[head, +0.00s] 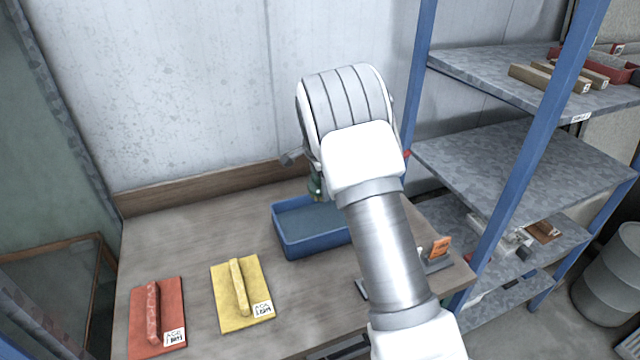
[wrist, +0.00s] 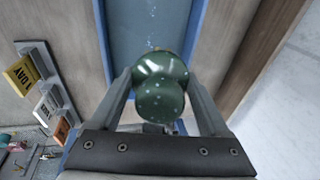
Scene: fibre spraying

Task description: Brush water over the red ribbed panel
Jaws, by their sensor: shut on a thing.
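The red panel (head: 172,307) lies at the table's left front, with one raised rib along its middle and a white label in a corner. A yellow panel (head: 228,297) with a similar rib lies to its right. My gripper (wrist: 160,88) is shut on a green speckled brush handle (wrist: 160,84), its fingers on either side. The handle also shows in the head view (head: 316,185), partly hidden by my arm. It is over the blue tray (head: 308,248), which holds water (wrist: 150,30). The brush's bristles are hidden, so I cannot tell whether they touch the water.
The wooden table (head: 190,235) is bare between the panels and the back board (head: 215,187). An orange-tagged item (head: 440,247) stands on its right side. A blue-posted shelf rack (head: 545,165) rises close on the right. Several labelled pieces (wrist: 47,106) show left in the wrist view.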

